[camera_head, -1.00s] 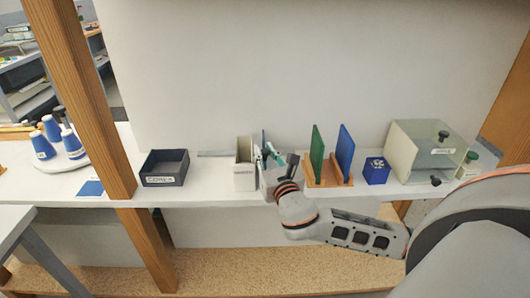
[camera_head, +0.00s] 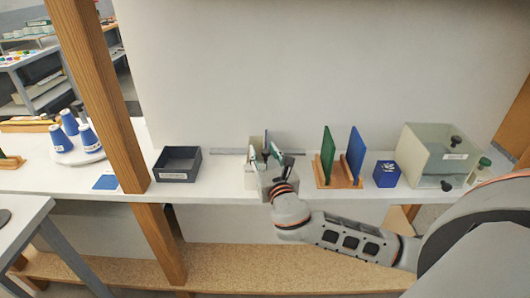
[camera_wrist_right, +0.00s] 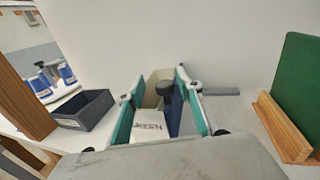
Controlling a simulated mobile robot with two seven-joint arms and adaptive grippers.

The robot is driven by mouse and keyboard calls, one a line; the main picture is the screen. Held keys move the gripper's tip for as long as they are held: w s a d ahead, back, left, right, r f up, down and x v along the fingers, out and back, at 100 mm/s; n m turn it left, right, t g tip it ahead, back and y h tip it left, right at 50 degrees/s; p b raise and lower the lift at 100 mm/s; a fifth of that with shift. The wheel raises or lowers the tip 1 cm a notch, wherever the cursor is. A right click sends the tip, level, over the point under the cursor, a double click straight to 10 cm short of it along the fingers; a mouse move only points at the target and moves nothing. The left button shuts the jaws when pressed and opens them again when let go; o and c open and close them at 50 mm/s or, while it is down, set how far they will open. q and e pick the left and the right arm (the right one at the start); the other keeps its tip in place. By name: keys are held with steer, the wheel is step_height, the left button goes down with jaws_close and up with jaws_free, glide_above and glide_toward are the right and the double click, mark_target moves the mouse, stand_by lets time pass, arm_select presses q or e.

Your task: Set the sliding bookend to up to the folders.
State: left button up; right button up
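My right gripper (camera_head: 275,154) is at the shelf rail, left of the green and blue upright boards. In the right wrist view its teal-padded fingers (camera_wrist_right: 160,112) are spread wide. Between them show a dark knob (camera_wrist_right: 165,89), a dark blue upright piece (camera_wrist_right: 175,118), and a white face (camera_wrist_right: 140,131) lettered "GREEN". A beige upright holder (camera_head: 250,170) stands at the left of my gripper; its inner walls show behind the knob. Which piece is the sliding bookend is unclear, as my fingers hide much of it. Contact with the fingers cannot be told. My left gripper is out of view.
A grey rail (camera_head: 228,151) runs along the shelf back. A dark open tray (camera_head: 178,164) stands left. A wooden rack (camera_head: 345,180) with green and blue boards, a blue box (camera_head: 386,173) and a clear-sided case (camera_head: 430,155) stand right. A wooden post (camera_head: 100,100) crosses the left.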

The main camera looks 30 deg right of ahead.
steer(key=shift+s+d, duration=0.1)
steer(key=v, duration=1.2)
steer(key=s+a+f+m+g+y, duration=0.25)
steer(key=f+m, duration=0.25)
steer(key=f, duration=0.4)
steer(key=s+a+f+m+g+y, duration=0.15)
steer(key=a+f+m, duration=0.35)
steer(key=f, duration=0.5)
steer(key=s+a+f+m+g+y, duration=0.2)
steer(key=s+f+m, duration=0.8)
steer(key=m, duration=0.8)
steer(key=shift+s+a+f+m+g+y, duration=0.35)
steer(key=shift+a+f+y, duration=0.4)
steer(key=shift+f+y, duration=0.25)
